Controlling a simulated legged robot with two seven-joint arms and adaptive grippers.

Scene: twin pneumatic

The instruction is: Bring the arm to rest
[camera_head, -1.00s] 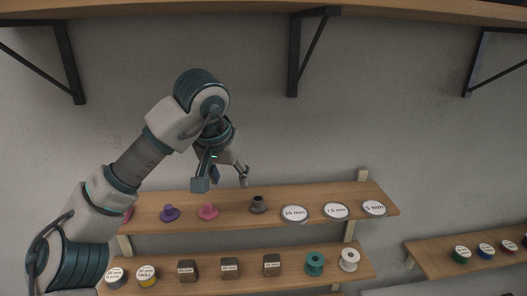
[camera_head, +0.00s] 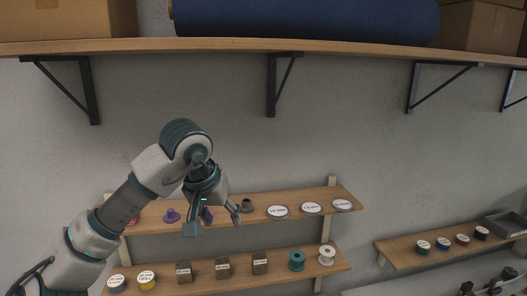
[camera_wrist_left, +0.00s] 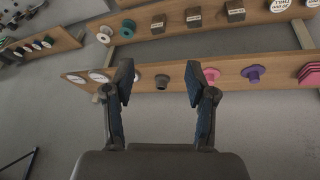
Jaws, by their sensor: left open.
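My left gripper (camera_head: 214,222) is open and empty. In the head view it hangs in front of the upper small shelf (camera_head: 309,196), hiding part of the pink piece (camera_head: 207,215). A purple piece (camera_head: 172,215) is left of the gripper and a dark grey piece (camera_head: 247,205) right of it. In the left wrist view the two fingers (camera_wrist_left: 160,86) stand wide apart, with the grey piece (camera_wrist_left: 161,81) beyond the gap and the pink (camera_wrist_left: 211,75) and purple (camera_wrist_left: 253,73) pieces to the right. My right gripper is not in view.
White labelled discs (camera_head: 311,208) lie on the upper shelf's right part. The lower shelf (camera_head: 210,283) holds labelled blocks (camera_head: 222,268) and spools (camera_head: 297,261). A side shelf (camera_head: 400,250) has several coloured rolls. A high shelf (camera_head: 330,46) on brackets carries a blue roll (camera_head: 300,20) and boxes.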

